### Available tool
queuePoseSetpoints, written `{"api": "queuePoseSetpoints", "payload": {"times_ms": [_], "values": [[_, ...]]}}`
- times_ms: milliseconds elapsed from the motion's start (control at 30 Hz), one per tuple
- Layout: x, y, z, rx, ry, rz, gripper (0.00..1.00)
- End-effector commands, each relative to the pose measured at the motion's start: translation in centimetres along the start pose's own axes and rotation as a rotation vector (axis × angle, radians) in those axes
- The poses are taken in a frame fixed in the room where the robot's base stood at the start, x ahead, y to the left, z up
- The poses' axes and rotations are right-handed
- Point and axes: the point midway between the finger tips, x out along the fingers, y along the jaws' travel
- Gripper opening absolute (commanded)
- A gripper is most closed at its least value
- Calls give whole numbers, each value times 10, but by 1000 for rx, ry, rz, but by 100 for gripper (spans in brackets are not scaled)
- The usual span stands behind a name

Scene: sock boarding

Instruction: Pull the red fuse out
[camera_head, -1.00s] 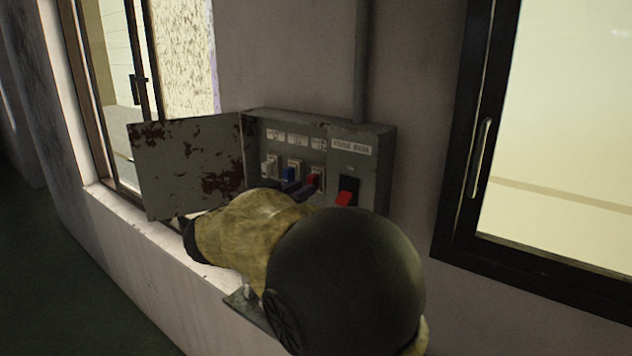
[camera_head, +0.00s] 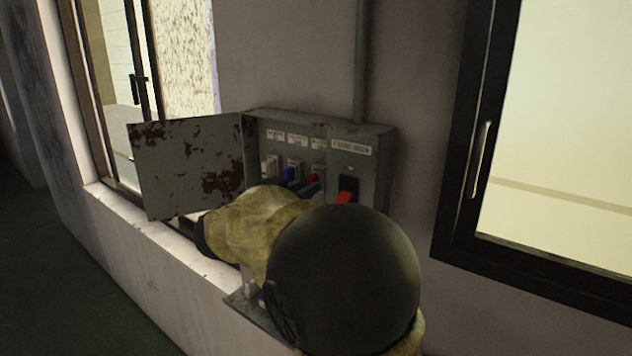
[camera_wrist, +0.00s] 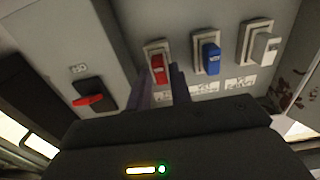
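The red fuse (camera_wrist: 158,69) sits in its holder inside the grey fuse box. It also shows in the head view (camera_head: 313,178), partly covered by my fingers. In the wrist view, which looks at the box upside down, my gripper (camera_wrist: 163,84) has one dark finger on each side of the red fuse, with a gap between them. I cannot tell whether the fingers touch it. In the head view my gripper (camera_head: 306,189) is at the box front, mostly hidden by my arm. A blue fuse (camera_wrist: 210,57) and a white fuse (camera_wrist: 264,48) sit beside it.
A black switch with a red lever (camera_head: 345,197) is right of the fuses in the head view. The rusty box door (camera_head: 190,165) stands open to the left. A window ledge (camera_head: 160,245) runs below the box, and a dark-framed window (camera_head: 455,190) is to the right.

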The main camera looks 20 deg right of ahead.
Motion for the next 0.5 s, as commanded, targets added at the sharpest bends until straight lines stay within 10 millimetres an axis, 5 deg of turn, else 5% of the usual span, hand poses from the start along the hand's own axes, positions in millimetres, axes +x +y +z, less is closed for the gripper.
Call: {"api": "queuePoseSetpoints", "payload": {"times_ms": [500], "values": [[9,0,0,0,1,1,21]]}}
